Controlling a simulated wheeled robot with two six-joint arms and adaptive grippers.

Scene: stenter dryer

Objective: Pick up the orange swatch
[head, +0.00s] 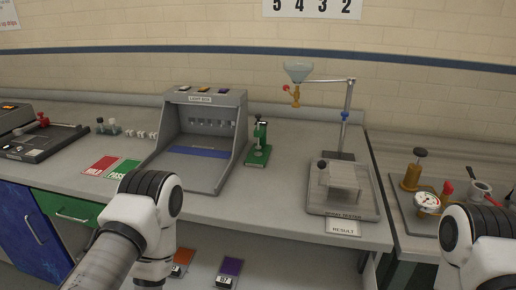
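An orange swatch (184,257) lies on the lower level below the bench front, near the bottom of the head view. A dark tag or holder with a pale label sits at its lower edge. My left arm's white and black joint is just left of it and may hide part of its surroundings. A purple swatch (231,267) with a similar dark labelled holder lies to its right, apart from it. My left and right grippers are both outside the picture; only arm links show at the lower left and lower right.
On the bench stand a grey light box (214,172), a green hand press (259,146), a funnel stand (348,118) over a grey tester tray (343,189), and red (100,166) and green (124,169) cards. The bench front edge overhangs the swatches. A gauge (427,202) stands at right.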

